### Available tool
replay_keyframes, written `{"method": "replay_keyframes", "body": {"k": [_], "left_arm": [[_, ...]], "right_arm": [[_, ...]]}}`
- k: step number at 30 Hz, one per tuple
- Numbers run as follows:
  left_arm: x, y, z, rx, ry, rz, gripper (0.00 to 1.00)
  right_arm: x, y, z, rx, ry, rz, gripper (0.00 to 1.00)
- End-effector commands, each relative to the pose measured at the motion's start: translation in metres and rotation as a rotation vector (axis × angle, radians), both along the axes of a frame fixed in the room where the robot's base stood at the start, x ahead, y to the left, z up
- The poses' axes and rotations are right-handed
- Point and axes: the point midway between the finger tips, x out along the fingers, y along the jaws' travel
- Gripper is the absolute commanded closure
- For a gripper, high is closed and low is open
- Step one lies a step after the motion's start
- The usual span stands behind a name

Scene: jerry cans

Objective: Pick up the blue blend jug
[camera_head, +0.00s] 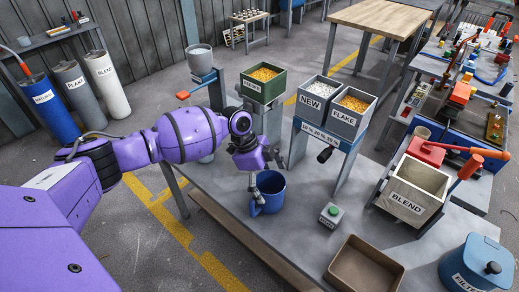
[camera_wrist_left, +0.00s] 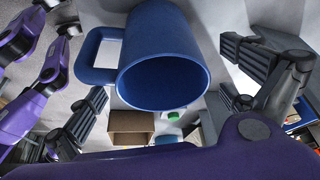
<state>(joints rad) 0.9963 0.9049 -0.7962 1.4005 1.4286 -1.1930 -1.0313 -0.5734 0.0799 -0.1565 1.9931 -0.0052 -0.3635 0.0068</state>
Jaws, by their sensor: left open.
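The blue jug (camera_head: 271,192) stands on the grey workbench (camera_head: 225,190) in the head view, with its handle on the left side. No label shows on it. My left gripper (camera_head: 258,183) is at the jug's near-left rim and partly overlaps it. In the left wrist view the jug (camera_wrist_left: 165,55) fills the middle, its open mouth towards the camera and its handle at the left. My left gripper (camera_wrist_left: 165,75) is open there, one finger on each side of the jug. Gaps show between the fingers and the jug's wall. My right gripper is not clearly in view.
A small green-buttoned box (camera_head: 331,215) and a brown bin (camera_head: 365,272) stand right of the jug. A BLEND crate (camera_head: 411,198) and a blue FILTER container (camera_head: 473,265) are further right. A stand with NEW (camera_head: 311,103) and FLAKE (camera_head: 348,117) bins is behind.

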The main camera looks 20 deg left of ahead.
Motion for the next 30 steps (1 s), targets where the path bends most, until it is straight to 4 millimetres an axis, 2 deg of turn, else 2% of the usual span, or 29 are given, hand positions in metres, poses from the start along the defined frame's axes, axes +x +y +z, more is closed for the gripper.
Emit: {"method": "replay_keyframes", "body": {"k": [4,5,19,30], "left_arm": [[0.0013,-0.0003,0.0015,0.0,-0.003,-0.001,0.0],[0.0013,-0.0003,0.0015,0.0,-0.003,-0.001,0.03],[0.0008,0.0,0.0011,0.0,-0.001,-0.001,0.64],[0.0011,-0.0001,0.0064,0.0,-0.003,-0.001,0.66]], "right_arm": [[0.002,0.0005,0.0015,0.001,-0.004,0.001,0.6],[0.0019,0.0005,0.0014,0.001,-0.004,0.001,0.6],[-0.0016,0.0005,-0.0024,0.001,0.005,0.001,0.6],[-0.0058,0.0004,-0.0048,0.002,0.013,-0.003,0.6]]}}
